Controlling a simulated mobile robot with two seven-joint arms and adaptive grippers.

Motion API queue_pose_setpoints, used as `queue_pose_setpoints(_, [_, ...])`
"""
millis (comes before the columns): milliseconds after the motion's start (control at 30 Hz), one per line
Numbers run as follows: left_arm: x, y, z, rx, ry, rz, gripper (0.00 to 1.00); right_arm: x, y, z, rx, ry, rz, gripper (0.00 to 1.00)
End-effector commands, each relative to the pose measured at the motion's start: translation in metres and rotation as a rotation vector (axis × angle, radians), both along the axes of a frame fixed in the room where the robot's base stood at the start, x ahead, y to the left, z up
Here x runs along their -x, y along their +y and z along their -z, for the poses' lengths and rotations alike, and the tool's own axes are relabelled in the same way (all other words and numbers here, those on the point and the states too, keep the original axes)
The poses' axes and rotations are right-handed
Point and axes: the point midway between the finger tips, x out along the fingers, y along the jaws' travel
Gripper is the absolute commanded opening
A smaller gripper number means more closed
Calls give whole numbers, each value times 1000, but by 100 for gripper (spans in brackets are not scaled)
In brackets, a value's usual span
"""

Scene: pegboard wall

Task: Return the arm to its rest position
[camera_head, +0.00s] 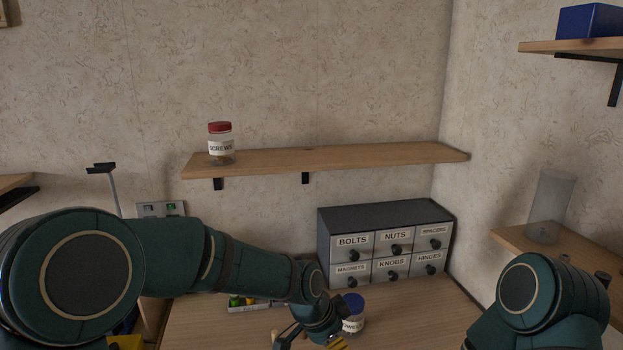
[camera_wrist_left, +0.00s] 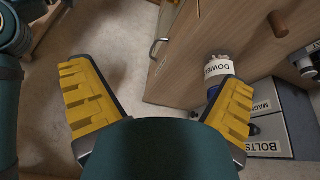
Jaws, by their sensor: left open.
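My left arm comes in from the left in the head view, bent across the front of the workbench (camera_head: 195,318). My left gripper (camera_head: 312,338) is low at the bottom edge, partly cut off. In the left wrist view my left gripper (camera_wrist_left: 155,78) is open, with yellow ridged fingers spread and nothing between them. A jar with a blue lid and a dowels label (camera_head: 352,318) stands on the bench just right of the gripper. The jar (camera_wrist_left: 218,68) shows beside the right finger, partly hidden by it. My right arm shows at lower right; its gripper is out of view.
A drawer cabinet (camera_head: 386,212) stands at the back of the bench. Above it a wall shelf (camera_head: 330,159) bears a red-lidded screws jar (camera_head: 220,144). A clear container (camera_head: 549,208) stands on the right shelf (camera_head: 515,238). Small coloured items (camera_head: 240,301) lie behind my left forearm.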

Motion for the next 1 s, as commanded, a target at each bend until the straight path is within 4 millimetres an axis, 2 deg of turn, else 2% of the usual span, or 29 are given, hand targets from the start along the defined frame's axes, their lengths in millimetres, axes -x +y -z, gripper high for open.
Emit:
queue_pose_setpoints(33, [3, 13, 26, 7, 36, -77, 99, -1, 0, 0, 0, -2, 1, 47])
queue_pose_setpoints(167, [19, 46, 88, 33, 122, -308, 99, -1, 0, 1, 0, -2, 1, 47])
queue_pose_setpoints(300, [58, 88, 158, 65, 237, -617, 99, -1, 0, 0, 0, -2, 1, 47])
queue_pose_setpoints(433, [107, 121, 205, 96, 335, -908, 99, -1, 0, 0, 0, -2, 1, 47])
queue_pose_setpoints(533, [138, 137, 224, 115, 386, -1076, 99, -1, 0, 0, 0, -2, 1, 47])
queue_pose_setpoints(633, [156, 146, 232, 128, 415, -1180, 99, -1, 0, 0, 0, -2, 1, 47])
queue_pose_setpoints(767, [164, 150, 235, 136, 426, -1230, 99, -1, 0, 0, 0, -2, 1, 47])
queue_pose_setpoints(1000, [164, 149, 235, 136, 425, -1229, 99, -1, 0, 0, 0, -2, 1, 47])
